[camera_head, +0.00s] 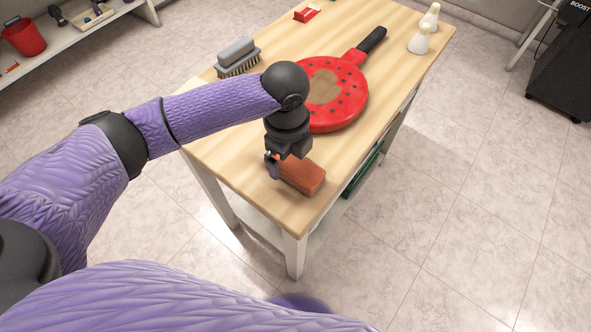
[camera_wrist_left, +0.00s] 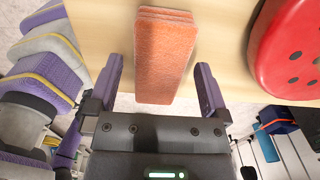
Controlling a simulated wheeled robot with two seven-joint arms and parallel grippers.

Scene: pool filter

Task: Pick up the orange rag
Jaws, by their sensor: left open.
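The orange rag (camera_head: 303,176) is a folded, block-like bundle lying on the near end of the wooden table (camera_head: 245,163). In the left wrist view the rag (camera_wrist_left: 164,55) lies lengthwise, its near end between the two fingers. My left gripper (camera_head: 273,166) is at the rag's left end in the head view. In the wrist view my left gripper (camera_wrist_left: 160,90) is open, with a finger on each side of the rag and a gap to both. Whether the fingertips touch the table is unclear. My right gripper is not in view.
A red racket-like case with black dots (camera_head: 345,112) lies behind the rag. A grey brush (camera_head: 238,62) is at the table's left edge. The table's near edge is close.

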